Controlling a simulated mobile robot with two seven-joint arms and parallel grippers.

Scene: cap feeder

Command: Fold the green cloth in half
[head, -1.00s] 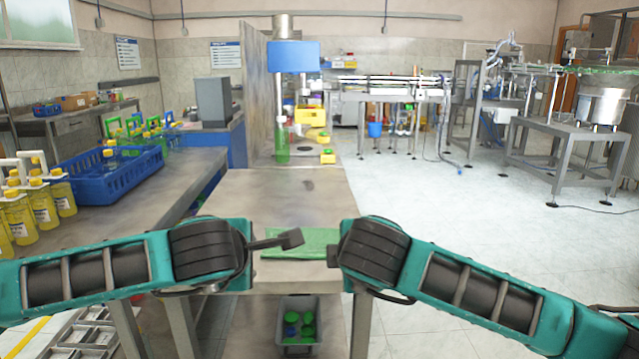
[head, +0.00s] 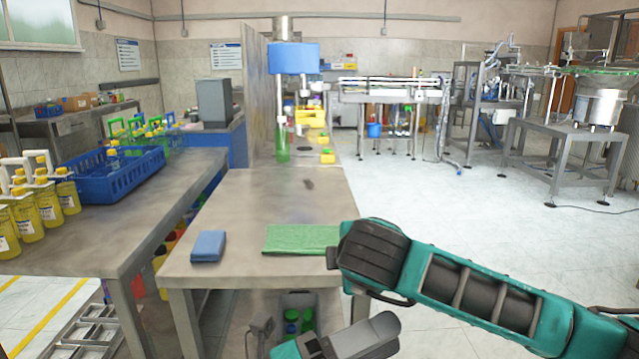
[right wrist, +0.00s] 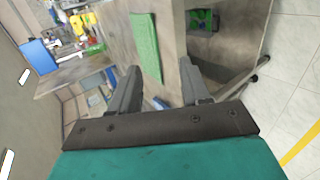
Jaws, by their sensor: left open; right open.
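The green cloth (head: 300,239) lies flat as a rectangle near the front right of the metal table. The right forearm covers its right end in the head view. It also shows in the right wrist view (right wrist: 146,46), beyond the fingers.
A folded blue cloth (head: 208,246) lies left of the green one on the table (head: 235,272). A grey bin (head: 313,302) with green items stands beneath. A side bench at left holds a blue crate (head: 118,178) and yellow bottles (head: 45,203). The table behind the cloths is mostly clear.

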